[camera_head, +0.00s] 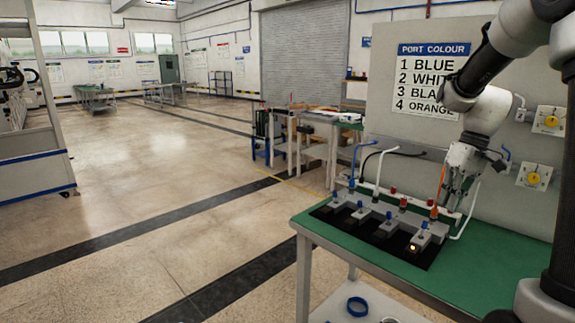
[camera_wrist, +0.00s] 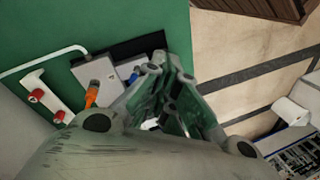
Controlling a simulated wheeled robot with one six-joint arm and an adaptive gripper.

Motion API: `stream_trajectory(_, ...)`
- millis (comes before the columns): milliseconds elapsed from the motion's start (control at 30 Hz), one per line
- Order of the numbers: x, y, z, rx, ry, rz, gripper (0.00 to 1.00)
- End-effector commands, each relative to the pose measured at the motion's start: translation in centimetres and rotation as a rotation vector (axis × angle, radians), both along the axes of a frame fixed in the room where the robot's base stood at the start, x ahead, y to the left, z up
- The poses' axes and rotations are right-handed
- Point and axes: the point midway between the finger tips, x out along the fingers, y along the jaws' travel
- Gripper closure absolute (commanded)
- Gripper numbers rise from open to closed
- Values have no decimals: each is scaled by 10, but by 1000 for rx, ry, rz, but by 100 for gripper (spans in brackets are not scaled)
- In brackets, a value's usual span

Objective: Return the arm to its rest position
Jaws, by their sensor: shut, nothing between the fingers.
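My gripper (camera_head: 452,196) hangs at the end of my arm, above the right end of the row of grey port blocks on the green table. In the wrist view my gripper (camera_wrist: 172,122) has its fingers together with nothing between them. The port unit (camera_head: 385,220) has several grey blocks with blue parts on a black base. An orange connector (camera_wrist: 92,94) stands near the gripper, and its orange hose (camera_head: 440,185) rises beside the fingers. A yellow light (camera_head: 412,248) glows on the rightmost block. Whether the fingers touch the unit cannot be told.
A grey panel behind the table (camera_head: 470,283) carries the port colour sign (camera_head: 432,78) and two yellow knobs (camera_head: 550,121). Bent blue, black and white tubes rise behind the ports. A workbench (camera_head: 318,150) stands further back. Open floor (camera_head: 150,190) lies to the left.

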Motion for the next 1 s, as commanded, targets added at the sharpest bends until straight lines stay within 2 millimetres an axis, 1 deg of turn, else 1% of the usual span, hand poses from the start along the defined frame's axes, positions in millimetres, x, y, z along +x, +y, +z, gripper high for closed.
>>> stream_trajectory(33, -21, 4, 10, -38, -5, -68, 100)
stream_trajectory(67, -32, 5, 14, -61, -11, -115, 100)
stream_trajectory(100, -49, 7, 20, -90, -19, -175, 100)
stream_trajectory(167, -74, 11, 27, -129, -43, -251, 100)
stream_trajectory(200, -91, 13, 32, -152, -63, -294, 100)
stream_trajectory(233, -103, 15, 34, -165, -82, -321, 100)
stream_trajectory(300, -130, 19, 39, -191, -129, -365, 100)
stream_trajectory(400, -165, 24, 43, -212, -205, -373, 100)
stream_trajectory(500, -190, 29, 46, -220, -278, -336, 100)
stream_trajectory(567, -200, 32, 49, -216, -316, -321, 100)
stream_trajectory(633, -205, 36, 56, -208, -360, -312, 100)
stream_trajectory(700, -206, 38, 64, -200, -397, -304, 100)
stream_trajectory(800, -206, 40, 69, -195, -421, -296, 100)
stream_trajectory(1000, -206, 41, 69, -194, -420, -291, 100)
